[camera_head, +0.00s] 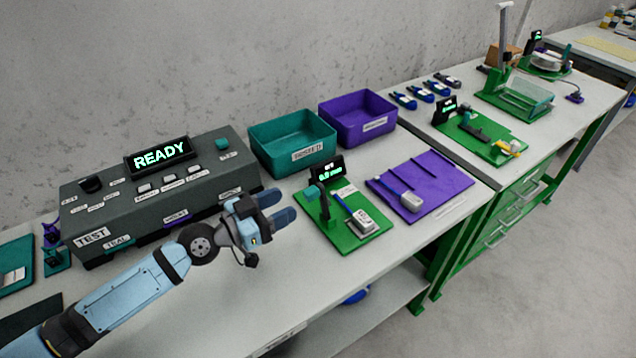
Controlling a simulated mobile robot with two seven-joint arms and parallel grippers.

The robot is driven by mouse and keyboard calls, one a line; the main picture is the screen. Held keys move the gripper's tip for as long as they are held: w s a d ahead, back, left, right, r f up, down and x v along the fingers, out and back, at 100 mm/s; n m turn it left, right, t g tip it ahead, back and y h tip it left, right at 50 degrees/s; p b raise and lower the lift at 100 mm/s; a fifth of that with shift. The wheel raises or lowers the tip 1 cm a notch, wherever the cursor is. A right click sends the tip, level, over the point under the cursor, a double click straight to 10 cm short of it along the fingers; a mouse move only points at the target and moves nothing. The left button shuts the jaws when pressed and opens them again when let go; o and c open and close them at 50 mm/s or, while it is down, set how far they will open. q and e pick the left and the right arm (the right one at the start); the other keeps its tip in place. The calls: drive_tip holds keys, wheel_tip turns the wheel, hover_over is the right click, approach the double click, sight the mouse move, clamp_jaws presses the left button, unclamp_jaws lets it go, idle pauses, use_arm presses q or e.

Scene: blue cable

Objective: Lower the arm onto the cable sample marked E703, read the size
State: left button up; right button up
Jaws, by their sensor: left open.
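A green gauge plate (333,232) lies on the bench, right of the middle of the view. It carries a teal arm (316,194) and a small dark display (335,187) with green characters too small to read surely. A cable sample (362,222) with a blue cable and a pale labelled block lies on this plate. I cannot read E703 on it. The teal arm looks raised, but its exact contact with the cable is unclear. My left gripper (277,206) is open and empty, just left of the gauge plate and apart from it. My right gripper is not in view.
A dark tester (160,190) reading READY stands behind my left arm. A teal bin (292,143) and a purple bin (357,117) stand behind the gauge. A purple board (446,170) with another cable sample (411,201) lies right. A second green station (478,140) stands beyond.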

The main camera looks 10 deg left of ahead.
sight(318, 188)
use_arm(q)
drive_tip(key=p+x, duration=0.1)
drive_tip(key=x, duration=0.8)
drive_tip(key=shift+w+p, duration=0.1)
drive_tip(key=shift+p, duration=0.25)
clamp_jaws()
